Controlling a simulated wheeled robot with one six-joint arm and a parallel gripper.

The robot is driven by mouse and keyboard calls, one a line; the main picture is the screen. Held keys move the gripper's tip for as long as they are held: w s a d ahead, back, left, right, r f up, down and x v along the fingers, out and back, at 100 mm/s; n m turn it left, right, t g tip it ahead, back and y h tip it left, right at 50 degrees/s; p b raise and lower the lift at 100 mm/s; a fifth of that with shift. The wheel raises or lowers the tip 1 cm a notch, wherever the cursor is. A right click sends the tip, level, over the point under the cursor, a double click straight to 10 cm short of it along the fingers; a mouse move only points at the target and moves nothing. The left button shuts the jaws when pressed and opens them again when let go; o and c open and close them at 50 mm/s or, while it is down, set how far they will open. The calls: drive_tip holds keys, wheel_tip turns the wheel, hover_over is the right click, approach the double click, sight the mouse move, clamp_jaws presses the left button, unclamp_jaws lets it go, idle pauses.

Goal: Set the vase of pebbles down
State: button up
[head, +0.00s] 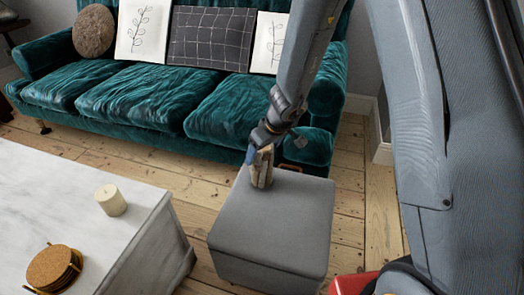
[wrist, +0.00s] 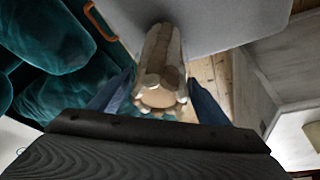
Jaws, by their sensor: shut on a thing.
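The vase of pebbles (head: 262,170) is a small pale-brown cylinder covered in stones. It looks roughly upright over the back part of the grey ottoman's top (head: 280,218). My gripper (head: 257,157) is shut on the vase from above, with a blue finger showing on its left. In the wrist view, the vase (wrist: 162,62) stands between my gripper's two blue fingers (wrist: 158,84), its round end towards the camera. Its far end overlaps the grey ottoman top (wrist: 220,20). I cannot tell whether its base touches the surface.
A teal sofa (head: 150,85) with cushions stands behind the ottoman. A teal piece with an orange handle (head: 301,141) is just behind the ottoman. A white marble table (head: 70,200) at the left holds a candle (head: 111,200) and coasters (head: 52,267). The ottoman's front top is clear.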

drive_tip(key=shift+w, duration=0.1)
idle(0.3)
drive_tip(key=o, duration=2.1)
drive_tip(key=shift+f, duration=0.1)
drive_tip(key=shift+s+r, duration=0.2)
drive_tip(key=shift+r, duration=0.25)
drive_tip(key=s+a+r+p, duration=0.1)
drive_tip(key=s+r+p, duration=0.3)
drive_tip(key=r, duration=0.5)
drive_tip(key=s+r+p, duration=0.1)
drive_tip(key=s+r, duration=0.5)
drive_tip(key=r, duration=0.2)
drive_tip(key=s+d+r+m+g, duration=0.1)
drive_tip(key=s+r, duration=0.1)
drive_tip(key=s, duration=0.4)
drive_tip(key=s+d+r+m+g+h, duration=0.1)
drive_tip(key=s+d+r, duration=0.1)
drive_tip(key=s, duration=0.5)
drive_tip(key=s+d+r+m+g+h, duration=0.1)
drive_tip(key=s+d+r+m, duration=0.1)
drive_tip(key=s+r, duration=0.2)
drive_tip(key=shift+s+r+g, duration=0.15)
drive_tip(key=shift+s, duration=0.75)
drive_tip(key=shift+s+r+g, duration=0.1)
drive_tip(key=shift+s+g, duration=0.05)
drive_tip(key=shift+s, duration=0.7)
